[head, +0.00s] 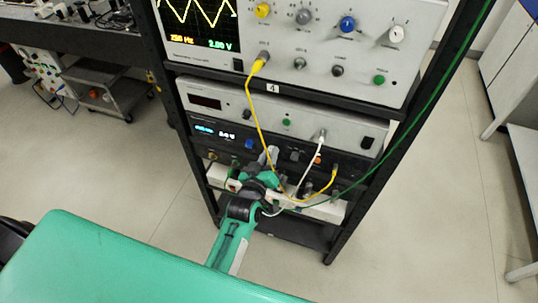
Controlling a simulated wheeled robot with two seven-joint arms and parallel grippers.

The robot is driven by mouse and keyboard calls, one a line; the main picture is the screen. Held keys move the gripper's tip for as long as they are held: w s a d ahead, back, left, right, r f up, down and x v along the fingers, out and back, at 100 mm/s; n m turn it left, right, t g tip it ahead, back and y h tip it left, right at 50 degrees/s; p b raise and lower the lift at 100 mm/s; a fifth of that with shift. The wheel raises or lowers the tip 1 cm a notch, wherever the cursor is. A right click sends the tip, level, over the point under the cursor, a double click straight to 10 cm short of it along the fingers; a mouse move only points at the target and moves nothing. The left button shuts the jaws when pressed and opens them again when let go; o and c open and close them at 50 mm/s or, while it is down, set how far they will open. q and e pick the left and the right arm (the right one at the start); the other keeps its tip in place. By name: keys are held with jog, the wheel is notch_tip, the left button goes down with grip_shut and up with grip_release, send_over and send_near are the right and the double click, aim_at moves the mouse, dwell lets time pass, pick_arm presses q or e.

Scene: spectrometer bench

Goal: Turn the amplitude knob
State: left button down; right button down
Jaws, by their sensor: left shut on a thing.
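The dark signal generator (215,132) sits in the rack, with a small lit display at its left. My right gripper is not in view.
The oscilloscope (290,62) above shows a yellow triangle wave. A yellow cable (251,105) and a white cable (309,160) hang close to my gripper. A green cable (420,110) crosses the rack's right side. A white power strip (325,207) lies below.

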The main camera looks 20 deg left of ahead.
pick_arm(q)
jog(key=c, duration=1.3)
grip_release()
jog(key=shift+s, duration=0.1)
jog(key=shift+s+a+b, duration=0.15)
jog(key=shift+s+b, duration=0.55)
jog(key=shift+s, duration=2.7)
jog(key=shift+s+a+b, duration=0.1)
jog(key=shift+s+b, duration=0.6)
jog(key=shift+s, duration=2.7)
